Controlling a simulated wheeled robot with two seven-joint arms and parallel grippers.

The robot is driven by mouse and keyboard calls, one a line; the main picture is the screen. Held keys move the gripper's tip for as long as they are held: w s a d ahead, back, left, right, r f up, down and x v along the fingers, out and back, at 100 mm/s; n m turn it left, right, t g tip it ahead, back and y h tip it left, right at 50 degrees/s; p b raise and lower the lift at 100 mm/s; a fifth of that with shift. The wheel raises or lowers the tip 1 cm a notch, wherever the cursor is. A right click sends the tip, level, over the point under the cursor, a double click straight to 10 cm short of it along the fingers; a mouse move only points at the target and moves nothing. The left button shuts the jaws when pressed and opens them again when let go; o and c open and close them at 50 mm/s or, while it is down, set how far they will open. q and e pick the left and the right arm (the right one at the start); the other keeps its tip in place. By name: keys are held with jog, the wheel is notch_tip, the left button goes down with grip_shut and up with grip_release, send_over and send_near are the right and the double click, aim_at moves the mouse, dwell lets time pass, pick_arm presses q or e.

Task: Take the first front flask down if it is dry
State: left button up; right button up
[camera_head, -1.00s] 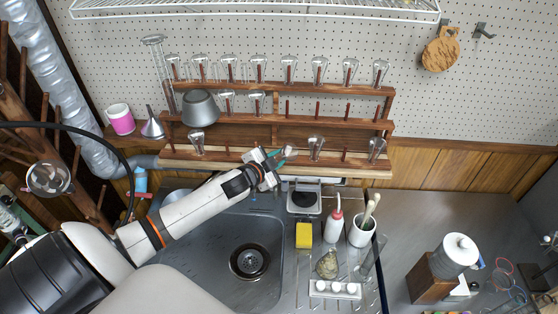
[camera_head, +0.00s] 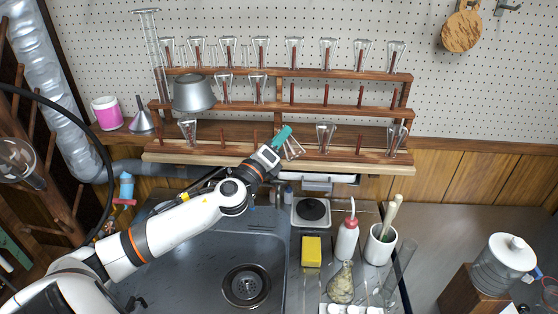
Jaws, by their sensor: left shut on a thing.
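My left gripper (camera_head: 284,138) is at the front row of the wooden drying rack, right of its middle pegs. It is shut on a clear flask (camera_head: 292,149), which looks tilted. The gripper partly hides it, and I cannot tell whether it is still around a peg. Other front-row flasks hang upside down: one at the left end (camera_head: 188,130), one right of the gripper (camera_head: 325,136) and one at the right end (camera_head: 397,139). Whether any glass is wet or dry is too small to tell. My right gripper is not in view.
More flasks (camera_head: 295,52) hang on the upper rows. A grey pot (camera_head: 193,93) sits at the middle row's left. Below are the sink (camera_head: 246,286), a hotplate (camera_head: 311,212), a yellow sponge (camera_head: 311,251), a wash bottle (camera_head: 347,238) and a white brush holder (camera_head: 380,245).

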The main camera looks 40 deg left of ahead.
pick_arm(q)
jog(key=m+h+b, duration=0.2)
jog(key=m+b, duration=0.1)
jog(key=m, duration=0.1)
jog(key=m+h+b, duration=0.2)
jog(key=m+b, duration=0.1)
jog(key=m, duration=0.1)
jog(key=d+m+t+h+b, duration=0.1)
jog(key=m+h+b, duration=0.1)
jog(key=m, duration=0.3)
jog(key=shift+s+d+r+b, duration=0.15)
jog(key=shift+r+b, duration=0.1)
jog(key=shift+b, duration=0.6)
jog(key=shift+r+m, duration=0.1)
jog(key=shift+m, duration=0.2)
